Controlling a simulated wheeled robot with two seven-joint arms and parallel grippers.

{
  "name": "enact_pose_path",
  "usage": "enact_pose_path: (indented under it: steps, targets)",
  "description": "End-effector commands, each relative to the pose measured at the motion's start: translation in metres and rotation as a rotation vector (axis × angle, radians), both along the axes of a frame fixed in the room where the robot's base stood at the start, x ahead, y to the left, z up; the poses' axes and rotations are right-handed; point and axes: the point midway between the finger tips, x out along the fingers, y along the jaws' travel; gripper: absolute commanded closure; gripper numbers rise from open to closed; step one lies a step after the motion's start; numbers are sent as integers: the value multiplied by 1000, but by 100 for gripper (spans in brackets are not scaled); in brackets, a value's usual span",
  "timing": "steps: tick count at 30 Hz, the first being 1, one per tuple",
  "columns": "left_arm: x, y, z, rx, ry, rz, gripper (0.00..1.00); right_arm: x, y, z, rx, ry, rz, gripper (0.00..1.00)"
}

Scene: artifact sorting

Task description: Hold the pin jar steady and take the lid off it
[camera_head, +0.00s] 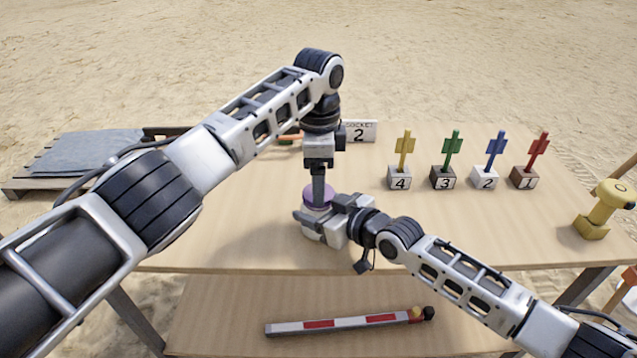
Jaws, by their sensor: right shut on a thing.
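The pin jar (316,214) stands on the table, mostly hidden by my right gripper. Its purple lid (309,197) sits on top. My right gripper (318,221) reaches in from the right, low over the table, and is shut on the jar's body. My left gripper (319,188) points straight down from above, with its fingertips at the lid. Its fingers overlap in this view, so I cannot tell whether they are open or shut on the lid.
Several numbered blocks with coloured keys, yellow (404,152), green (452,150), blue (495,152) and red (536,152), stand at the back right. A "SOCKET 2" sign (361,132) stands behind my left gripper. A yellow object (604,205) is at the right edge. A red-white bar (345,323) lies on the lower shelf.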

Motion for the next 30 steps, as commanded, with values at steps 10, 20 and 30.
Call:
enact_pose_path:
  steps: [10,20,30]
  targets:
    - [0,0,19,0,0,0,25,0,0,0,0,0,0,100]
    - [0,0,19,0,0,0,25,0,0,0,0,0,0,12]
    - [0,0,24,0,0,0,25,-23,-24,10,-2,1,-1,12]
